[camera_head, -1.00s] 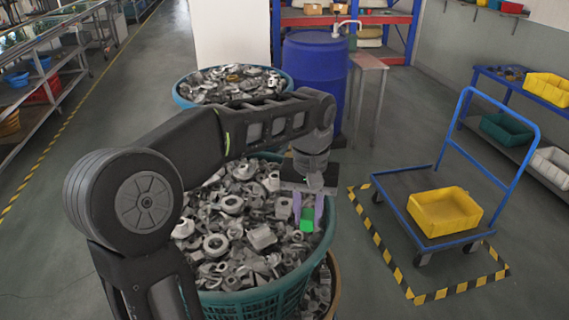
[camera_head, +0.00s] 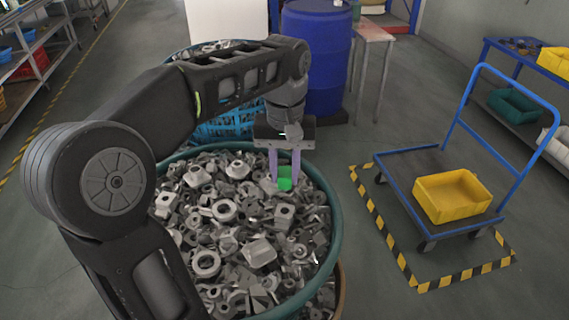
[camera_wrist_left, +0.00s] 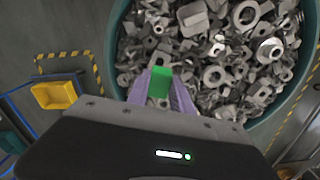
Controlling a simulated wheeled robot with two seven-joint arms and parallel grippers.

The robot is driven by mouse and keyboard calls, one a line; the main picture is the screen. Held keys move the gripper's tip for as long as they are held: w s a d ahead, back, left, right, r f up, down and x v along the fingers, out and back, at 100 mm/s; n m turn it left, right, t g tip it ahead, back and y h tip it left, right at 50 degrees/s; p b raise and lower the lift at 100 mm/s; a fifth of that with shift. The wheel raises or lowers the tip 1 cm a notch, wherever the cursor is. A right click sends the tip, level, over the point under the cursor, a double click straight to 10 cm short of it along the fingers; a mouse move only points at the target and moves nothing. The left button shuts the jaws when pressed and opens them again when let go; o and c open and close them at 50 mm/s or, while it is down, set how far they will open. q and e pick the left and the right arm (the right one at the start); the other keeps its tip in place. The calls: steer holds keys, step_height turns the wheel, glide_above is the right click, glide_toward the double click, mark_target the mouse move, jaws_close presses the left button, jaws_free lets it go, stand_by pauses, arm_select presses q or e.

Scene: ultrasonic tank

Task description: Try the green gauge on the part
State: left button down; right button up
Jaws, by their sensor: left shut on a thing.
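The green gauge (camera_head: 285,184) is a small bright green piece held between the purple fingers of my left gripper (camera_head: 284,175). It also shows in the left wrist view (camera_wrist_left: 160,83), between the fingertips. The gripper points down over the right part of a big green tub (camera_head: 322,188) full of loose grey metal parts (camera_head: 262,252). Parts show just beyond the gauge; I cannot tell whether it touches any of them, or which one is the part meant. My right gripper is not in view.
A blue barrel (camera_head: 316,60) and a small table (camera_head: 372,32) stand behind the tub. A blue trolley (camera_head: 405,170) with a yellow bin (camera_head: 453,196) stands at right inside striped floor tape. Floor between tub and trolley is clear.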

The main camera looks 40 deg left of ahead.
mark_target(285, 185)
arm_select(q)
steer(key=shift+s+d+r, duration=0.1)
steer(key=shift+s+d, duration=0.05)
steer(key=shift+f, duration=0.9)
step_height(285, 185, down, 4)
steer(key=shift+r+b, duration=0.1)
steer(key=shift+b, duration=1)
steer(key=shift+f+b, duration=0.3)
steer(key=shift+f, duration=0.2)
steer(key=shift+f+b, duration=0.8)
steer(key=shift+f, duration=0.25)
steer(key=shift+r, duration=0.15)
stand_by(0.6)
steer(key=shift+r+p, duration=1.9)
steer(key=shift+r, duration=0.3)
